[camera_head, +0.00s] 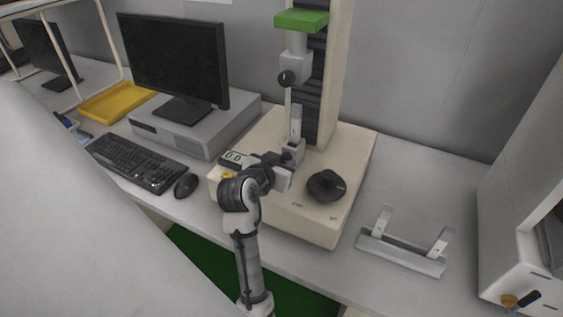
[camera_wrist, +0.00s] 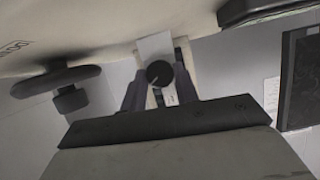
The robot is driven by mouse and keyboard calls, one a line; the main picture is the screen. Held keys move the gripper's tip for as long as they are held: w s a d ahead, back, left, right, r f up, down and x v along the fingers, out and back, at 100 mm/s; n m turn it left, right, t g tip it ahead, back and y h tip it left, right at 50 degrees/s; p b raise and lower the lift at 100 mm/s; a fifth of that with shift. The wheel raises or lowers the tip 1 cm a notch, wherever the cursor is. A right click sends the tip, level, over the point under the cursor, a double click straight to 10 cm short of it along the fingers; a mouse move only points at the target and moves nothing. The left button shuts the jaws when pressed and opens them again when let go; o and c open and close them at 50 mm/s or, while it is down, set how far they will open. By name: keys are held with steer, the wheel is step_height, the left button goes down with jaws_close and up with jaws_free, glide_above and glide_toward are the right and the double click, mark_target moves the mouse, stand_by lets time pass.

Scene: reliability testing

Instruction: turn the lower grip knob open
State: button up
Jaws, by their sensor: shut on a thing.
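The testing machine's lower grip (camera_head: 294,149) is a small grey block above the cream base. Its dark round knob (camera_wrist: 159,73) faces the wrist camera, with a pale line on its face. My gripper (camera_head: 284,170) is at the lower grip, and its two dark fingers (camera_wrist: 160,88) stand on either side of the knob, shut on it. In the head view my wrist and gripper hide this knob. A pale strip (camera_head: 296,122) rises above the lower grip. The upper grip (camera_head: 296,66) has its own black knob (camera_head: 286,78).
A black round piece (camera_head: 326,186) stands on the machine base (camera_head: 312,228) right of my gripper. A display panel (camera_head: 236,157), mouse (camera_head: 186,185) and keyboard (camera_head: 139,163) lie left. A metal bracket rack (camera_head: 402,250) stands on the bench at right.

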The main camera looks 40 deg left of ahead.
steer(key=shift+r+n+h+p, duration=0.15)
steer(key=shift+n+h+p, duration=0.25)
steer(key=shift+n+p, duration=0.3)
steer(key=shift+a+n+t+h+p, duration=0.15)
steer(key=shift+n+t+h+p, duration=0.35)
steer(key=shift+n+h+p, duration=0.45)
steer(key=n, duration=0.1)
steer(key=n+t+h+p, duration=0.1)
steer(key=n, duration=0.1)
steer(key=n+h+p, duration=0.1)
steer(key=shift+s+a+f+n+t, duration=0.1)
steer(key=shift+a+f+n+t, duration=0.1)
steer(key=shift+f+n+t, duration=0.15)
steer(key=o, duration=1)
